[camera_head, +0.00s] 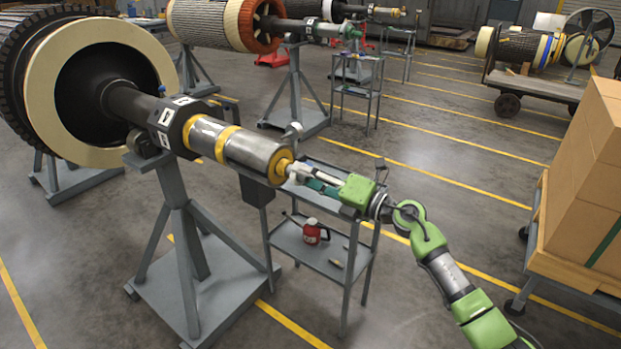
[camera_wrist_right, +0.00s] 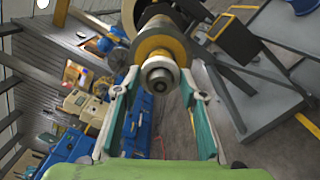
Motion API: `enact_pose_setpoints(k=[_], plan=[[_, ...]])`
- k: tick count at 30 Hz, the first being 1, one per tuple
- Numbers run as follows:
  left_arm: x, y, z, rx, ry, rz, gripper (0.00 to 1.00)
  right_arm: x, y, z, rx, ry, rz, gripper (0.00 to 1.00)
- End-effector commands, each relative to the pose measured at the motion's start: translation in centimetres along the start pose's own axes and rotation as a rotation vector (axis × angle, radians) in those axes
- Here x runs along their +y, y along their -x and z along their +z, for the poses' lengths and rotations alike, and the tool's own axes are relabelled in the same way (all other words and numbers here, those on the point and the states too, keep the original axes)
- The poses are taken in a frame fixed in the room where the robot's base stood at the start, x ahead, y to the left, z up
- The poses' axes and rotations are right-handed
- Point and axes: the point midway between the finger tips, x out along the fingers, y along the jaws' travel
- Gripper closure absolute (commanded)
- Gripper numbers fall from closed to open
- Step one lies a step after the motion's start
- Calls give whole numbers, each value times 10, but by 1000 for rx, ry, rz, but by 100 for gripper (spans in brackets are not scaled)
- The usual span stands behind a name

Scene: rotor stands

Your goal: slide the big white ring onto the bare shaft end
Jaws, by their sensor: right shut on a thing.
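The big cream-white ring (camera_head: 40,90) is at the left in the head view, upright around the dark shaft at the face of the large black rotor. The shaft (camera_head: 225,145) runs right, through a black collar with white labels, to gold bands and a silver cylinder with a gold tip. It also shows in the right wrist view (camera_wrist_right: 160,45). My right gripper (camera_head: 292,172) is at this end. In the right wrist view its fingers (camera_wrist_right: 160,85) stand on both sides of the small round metal end stub (camera_wrist_right: 160,73) and are shut on it. My left gripper is not in view.
A grey stand (camera_head: 185,240) stands under the shaft. A grey cart (camera_head: 320,250) with a red can (camera_head: 311,231) is below my right gripper. Cardboard boxes (camera_head: 590,175) on a trolley stand at the right. Other rotors are behind. Floor is open between cart and boxes.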

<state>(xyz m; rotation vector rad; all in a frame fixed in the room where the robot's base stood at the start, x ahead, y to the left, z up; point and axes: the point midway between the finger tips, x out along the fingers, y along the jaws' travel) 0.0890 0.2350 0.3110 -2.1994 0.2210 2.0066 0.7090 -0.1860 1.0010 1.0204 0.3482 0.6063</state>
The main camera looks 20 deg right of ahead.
Motion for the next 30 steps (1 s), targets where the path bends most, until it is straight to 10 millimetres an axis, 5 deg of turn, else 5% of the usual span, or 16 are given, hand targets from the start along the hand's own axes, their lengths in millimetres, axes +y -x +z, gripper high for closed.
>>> enact_pose_setpoints(k=[30], plan=[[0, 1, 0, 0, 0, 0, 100, 1, -15, 1, -1, 1, 2, 81]])
